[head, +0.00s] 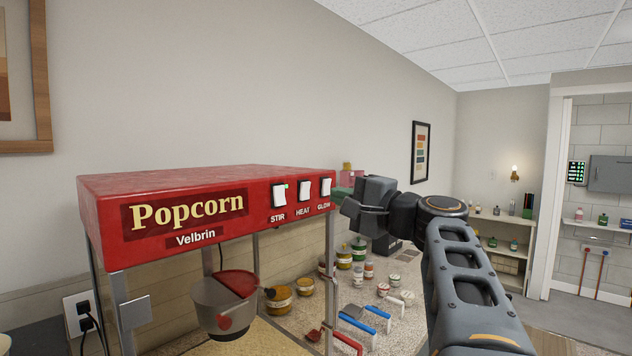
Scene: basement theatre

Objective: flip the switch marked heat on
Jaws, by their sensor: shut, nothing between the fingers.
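The red popcorn machine (115,205) stands at the left with three white rocker switches on its front panel. The heat switch (304,190) is the middle one, above the label HEAT. The stir switch (279,196) is to its left and shows a small green spot at its top right. The glow switch (326,187) is to its right, near the panel's edge. I cannot tell clearly which way the heat switch is tilted. My gripper (348,211) is shut and empty, just right of the panel in the picture and apart from the heat switch.
A kettle (222,300) hangs inside the machine. Behind it, a speckled counter holds several jars (305,286), small tubs and scoops (376,318). A wall outlet (80,313) is at lower left. The space before the switch panel looks clear.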

